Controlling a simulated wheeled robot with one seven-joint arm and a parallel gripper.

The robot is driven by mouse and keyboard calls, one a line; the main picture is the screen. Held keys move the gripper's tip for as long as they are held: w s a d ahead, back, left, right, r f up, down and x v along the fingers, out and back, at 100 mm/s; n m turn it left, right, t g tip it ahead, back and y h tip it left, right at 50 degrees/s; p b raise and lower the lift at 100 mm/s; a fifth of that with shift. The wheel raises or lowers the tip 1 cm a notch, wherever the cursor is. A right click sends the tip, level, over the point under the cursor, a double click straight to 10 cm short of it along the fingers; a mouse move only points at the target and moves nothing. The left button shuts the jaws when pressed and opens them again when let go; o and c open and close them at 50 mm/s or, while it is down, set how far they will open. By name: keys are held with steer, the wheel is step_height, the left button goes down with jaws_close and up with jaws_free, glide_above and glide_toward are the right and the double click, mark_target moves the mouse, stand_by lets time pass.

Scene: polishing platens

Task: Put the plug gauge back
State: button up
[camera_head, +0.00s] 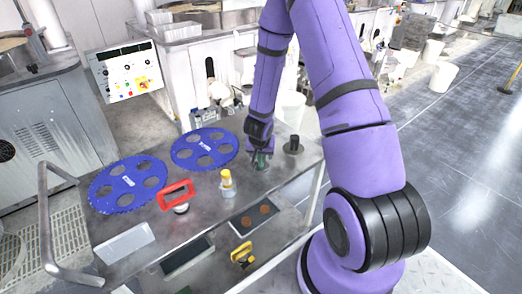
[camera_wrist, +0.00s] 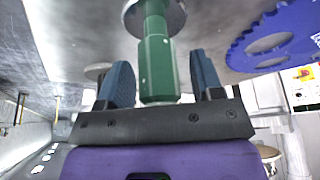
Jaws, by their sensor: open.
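The plug gauge, as I take it, has a green handle (camera_wrist: 157,62) and a round metal part (camera_wrist: 172,14) at its far end, cut off by the top of the wrist view. Its handle lies between the two blue-grey fingers of my gripper (camera_wrist: 159,75), with a visible gap on each side. My gripper is open around it. In the head view my gripper (camera_head: 260,160) is low over the grey table, near its right end, and mostly hides the gauge. Whether the gauge touches the table is not clear.
Two blue discs with holes (camera_head: 127,184) (camera_head: 204,148) lie on the table (camera_head: 150,215) to the left. A yellow-capped bottle (camera_head: 227,184) and a red-handled tool (camera_head: 176,194) stand nearer. A dark round stand (camera_head: 293,146) is close on the right. A lower shelf holds trays.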

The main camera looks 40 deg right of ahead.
steer(key=s+a+r+n+t+y, duration=0.1)
steer(key=s+a+r+n+y, duration=0.3)
steer(key=r, duration=0.7)
steer(key=s+a+r+m+t+h, duration=0.1)
steer(key=a+r, duration=0.4)
steer(key=r, duration=0.5)
steer(key=s+a+r+n+t+y, duration=0.1)
steer(key=s+a+r+n+y, duration=0.3)
steer(key=r, duration=0.7)
steer(key=s+r+h, duration=0.2)
steer(key=s+r, duration=0.3)
steer(key=s, duration=0.4)
steer(key=s+r+n+g+h, duration=0.1)
steer(key=s+r+h, duration=0.1)
steer(key=s+r, duration=0.3)
steer(key=s, duration=0.4)
steer(key=shift+a+r+n, duration=0.25)
steer(key=shift+r+n, duration=0.05)
